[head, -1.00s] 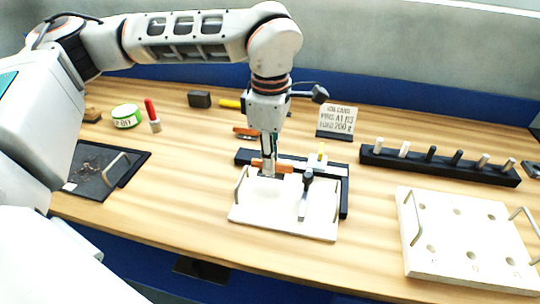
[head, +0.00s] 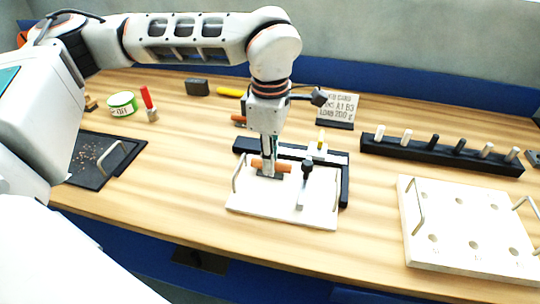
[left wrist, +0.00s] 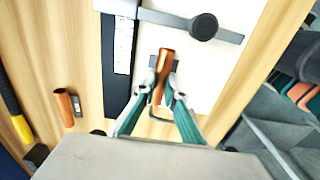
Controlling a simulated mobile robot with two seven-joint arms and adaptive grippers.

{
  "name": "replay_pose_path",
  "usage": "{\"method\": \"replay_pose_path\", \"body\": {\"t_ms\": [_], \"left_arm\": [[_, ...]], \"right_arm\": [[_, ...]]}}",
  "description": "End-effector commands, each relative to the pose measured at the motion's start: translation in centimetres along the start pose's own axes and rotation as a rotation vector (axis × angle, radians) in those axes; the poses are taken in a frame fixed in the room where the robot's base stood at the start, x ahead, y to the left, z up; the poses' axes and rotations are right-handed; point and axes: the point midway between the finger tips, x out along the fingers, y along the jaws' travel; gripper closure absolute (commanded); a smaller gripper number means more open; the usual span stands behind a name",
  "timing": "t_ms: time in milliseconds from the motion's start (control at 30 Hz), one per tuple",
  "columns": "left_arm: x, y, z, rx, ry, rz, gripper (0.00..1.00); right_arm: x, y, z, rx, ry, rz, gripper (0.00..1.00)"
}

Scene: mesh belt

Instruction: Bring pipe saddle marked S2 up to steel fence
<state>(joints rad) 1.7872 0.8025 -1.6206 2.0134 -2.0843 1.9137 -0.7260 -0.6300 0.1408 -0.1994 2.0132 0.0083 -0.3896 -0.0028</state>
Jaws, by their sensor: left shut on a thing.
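The pipe saddle, a copper-coloured tube piece with a dark grey base, is in my left gripper (head: 268,165). It shows between the fingertips in the left wrist view (left wrist: 163,68); no S2 mark is legible. It is over the far left part of a white board (head: 250,203) with wire handles; I cannot tell whether it touches. The fence appears to be the straight bar (head: 290,150) along the board's far side, with a pale scale strip (left wrist: 123,45). A gap shows between saddle and strip in the wrist view. My right gripper is not in view.
A black-knobbed clamp (head: 307,168) stands right of the saddle. Another copper piece (left wrist: 64,104) lies beyond the fence. A sign card (head: 338,107), a black pin rack (head: 440,150) and a pale holed board (head: 460,225) are to the right; a dark tray (head: 88,178) is left.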

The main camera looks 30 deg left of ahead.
Motion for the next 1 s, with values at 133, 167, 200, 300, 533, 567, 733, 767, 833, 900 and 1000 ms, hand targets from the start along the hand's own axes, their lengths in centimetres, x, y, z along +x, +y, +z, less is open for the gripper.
{"method": "replay_pose_path", "body": {"t_ms": [133, 167, 200, 300, 533, 567, 733, 767, 833, 900, 1000], "left_arm": [[0.09, 0.01, 0.02, 0.0, 0.0, 0.001, 1.0], [0.08, 0.01, 0.02, 0.0, 0.0, 0.001, 1.0], [0.07, 0.01, 0.02, 0.0, -0.001, 0.001, 1.0], [0.06, 0.01, 0.02, 0.0, -0.001, 0.001, 1.0], [0.05, 0.02, 0.12, 0.0, 0.0, 0.001, 1.0], [0.05, 0.02, 0.15, 0.0, 0.0, 0.001, 1.0], [0.05, 0.03, 0.37, 0.0, 0.0, 0.001, 1.0], [0.05, 0.03, 0.41, 0.0, 0.0, 0.001, 1.0], [0.05, 0.03, 0.5, 0.0, 0.0, 0.001, 1.0], [0.05, 0.03, 0.6, 0.0, 0.0, 0.001, 1.0], [0.05, 0.03, 0.74, 0.0, 0.0, 0.001, 1.0]], "right_arm": [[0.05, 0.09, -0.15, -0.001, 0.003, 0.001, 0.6], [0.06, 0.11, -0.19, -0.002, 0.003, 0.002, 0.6], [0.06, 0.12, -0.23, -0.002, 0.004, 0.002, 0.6], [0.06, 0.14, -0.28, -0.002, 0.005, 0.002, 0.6], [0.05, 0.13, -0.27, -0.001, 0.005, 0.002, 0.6], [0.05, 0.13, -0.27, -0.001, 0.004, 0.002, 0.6], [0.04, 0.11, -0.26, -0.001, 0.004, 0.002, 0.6], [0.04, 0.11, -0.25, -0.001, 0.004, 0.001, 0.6], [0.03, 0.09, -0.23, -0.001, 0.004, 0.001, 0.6], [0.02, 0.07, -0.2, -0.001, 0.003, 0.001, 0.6], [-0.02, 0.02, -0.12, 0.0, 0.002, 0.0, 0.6]]}}
